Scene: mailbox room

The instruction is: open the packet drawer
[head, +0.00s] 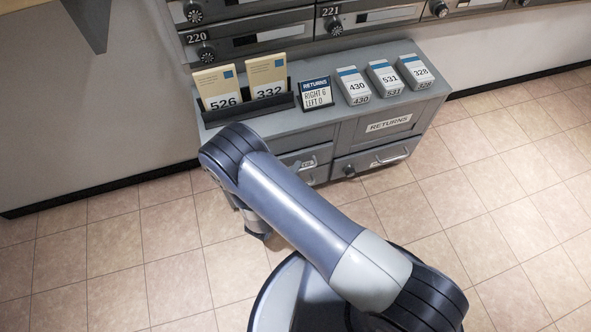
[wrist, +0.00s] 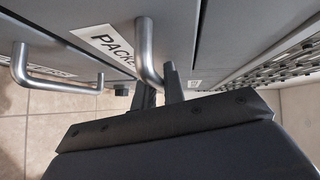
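The packet drawer's front (wrist: 175,30) shows in the wrist view with a white label (wrist: 108,48) reading "PACKE", the rest hidden behind its silver bar handle (wrist: 146,45). My gripper (wrist: 160,88) is at this handle, with its two dark fingers close to the near end of the bar, one on each side. I cannot tell whether they press on it. In the head view my arm covers much of the drawer, and only part of its front with a label end (head: 308,164) shows. How far the drawer stands out is hidden.
The grey cabinet (head: 330,125) carries a packet rack (head: 250,110), a returns sign (head: 316,93) and several numbered boxes. Another drawer's handle (head: 390,158) is at the lower right. Mailboxes (head: 270,40) are above. The tiled floor in front is clear.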

